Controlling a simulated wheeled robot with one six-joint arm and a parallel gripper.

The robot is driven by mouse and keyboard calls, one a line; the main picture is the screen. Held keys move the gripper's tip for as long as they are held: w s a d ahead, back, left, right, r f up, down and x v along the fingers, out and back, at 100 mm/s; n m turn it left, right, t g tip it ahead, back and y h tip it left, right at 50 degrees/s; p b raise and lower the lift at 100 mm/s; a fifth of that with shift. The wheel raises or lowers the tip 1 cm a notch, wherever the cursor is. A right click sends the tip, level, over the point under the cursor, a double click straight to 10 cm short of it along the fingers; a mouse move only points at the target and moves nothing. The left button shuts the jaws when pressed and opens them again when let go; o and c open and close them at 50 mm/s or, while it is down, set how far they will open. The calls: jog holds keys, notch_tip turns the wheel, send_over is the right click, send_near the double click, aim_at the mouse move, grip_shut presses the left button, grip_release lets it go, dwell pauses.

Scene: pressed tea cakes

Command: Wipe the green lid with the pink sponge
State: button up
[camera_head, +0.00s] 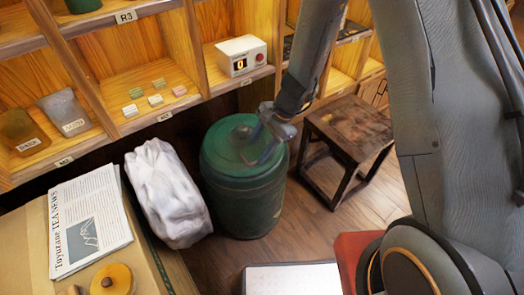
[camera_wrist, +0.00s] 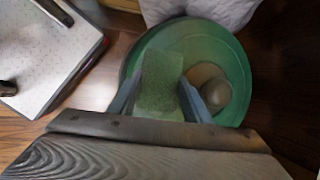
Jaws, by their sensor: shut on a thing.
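The green lid (camera_head: 222,138) tops a large green drum and also fills much of the wrist view (camera_wrist: 236,62). Its round knob (camera_wrist: 216,92) is just right of my gripper. My gripper (camera_head: 262,147) is low over the lid; in the wrist view its fingers (camera_wrist: 160,104) are shut on a green, rough-textured sponge-like block (camera_wrist: 160,78). The block is over the lid; I cannot tell whether it touches. A small pink block (camera_head: 179,90), perhaps the pink sponge, lies on the wooden shelf, away from my gripper.
Several small green and whitish blocks (camera_head: 155,100) lie near the pink one. A white wrapped bundle (camera_head: 165,192) stands left of the drum (camera_head: 245,208). A dark wooden stool (camera_head: 350,128) stands to its right. A white speckled surface (camera_wrist: 40,60) is at left in the wrist view.

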jog(key=shift+w+a+r+p, duration=0.1)
jog(key=shift+w+a+p, duration=0.1)
jog(key=shift+w+a, duration=0.4)
jog(key=shift+w+a+r+p, duration=0.1)
jog(key=shift+w+a+p, duration=0.15)
jog(key=shift+w, duration=0.5)
jog(key=shift+s+d+r+p, duration=0.1)
jog(key=shift+s+r+p, duration=0.05)
jog(key=shift+r+p, duration=0.75)
jog(key=shift+s+d+r+p, duration=0.15)
jog(key=shift+r+p, duration=0.45)
jog(key=shift+r, duration=0.45)
jog(key=shift+s+d+r+p, duration=0.1)
jog(key=shift+s+r+p, duration=0.05)
jog(key=shift+r+p, duration=0.75)
jog(key=shift+r, duration=0.15)
jog(key=shift+s+d+r+p, duration=0.1)
jog(key=shift+s+r+p, duration=0.05)
jog(key=shift+r+p, duration=0.5)
jog(key=shift+s+r+p, duration=0.15)
jog(key=shift+r+p, duration=0.25)
jog(key=shift+r, duration=0.45)
